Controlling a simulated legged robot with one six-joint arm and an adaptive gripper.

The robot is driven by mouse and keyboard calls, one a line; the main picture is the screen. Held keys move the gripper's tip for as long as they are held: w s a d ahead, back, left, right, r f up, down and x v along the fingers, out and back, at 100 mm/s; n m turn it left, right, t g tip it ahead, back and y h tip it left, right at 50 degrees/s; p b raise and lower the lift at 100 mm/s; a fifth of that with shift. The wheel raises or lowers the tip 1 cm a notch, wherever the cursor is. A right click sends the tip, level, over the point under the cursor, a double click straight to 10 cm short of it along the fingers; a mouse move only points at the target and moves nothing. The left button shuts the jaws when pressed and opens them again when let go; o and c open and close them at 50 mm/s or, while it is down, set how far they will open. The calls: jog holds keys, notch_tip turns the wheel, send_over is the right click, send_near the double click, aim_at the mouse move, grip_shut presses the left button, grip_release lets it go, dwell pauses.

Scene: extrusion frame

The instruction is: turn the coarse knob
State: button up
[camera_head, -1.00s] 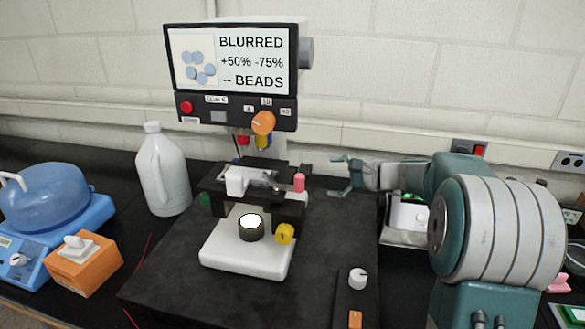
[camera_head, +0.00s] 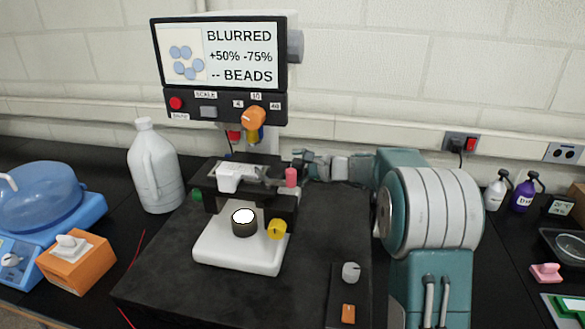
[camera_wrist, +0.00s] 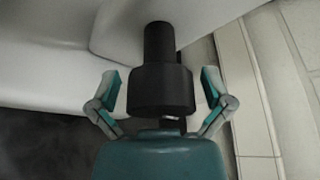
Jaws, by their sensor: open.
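A black stepped knob (camera_wrist: 162,90), with a wide part and a narrower part beyond it, stands out from the white microscope body in the wrist view. It looks like the coarse knob, though no label shows. My gripper (camera_wrist: 160,76) is open, with one finger on each side of the knob's wide part; gaps show on both sides. In the head view, my gripper (camera_head: 303,166) is at the right side of the microscope column, behind the pink knob (camera_head: 291,177). The knob is mostly hidden there. The microscope base (camera_head: 240,250) is white, with a yellow knob (camera_head: 277,229).
The screen (camera_head: 218,55) reads BLURRED, +50% -75%, above an orange dial (camera_head: 253,118). A white jug (camera_head: 155,170) stands left of the microscope. A control strip with a grey knob (camera_head: 351,272) lies at front right. The wall is close behind.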

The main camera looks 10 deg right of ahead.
jog(key=shift+d, duration=0.25)
jog(key=shift+a, duration=0.2)
jog(key=c, duration=1.1)
jog(key=shift+m, duration=0.3)
jog(key=shift+a+m+g, duration=0.1)
jog(key=shift+m+g, duration=0.9)
jog(key=shift+m, duration=0.2)
jog(key=shift+s+r+m+g+y, duration=0.1)
jog(key=shift+m+g+y, duration=0.2)
jog(key=shift+m+g, duration=0.65)
jog(key=shift+m, duration=0.35)
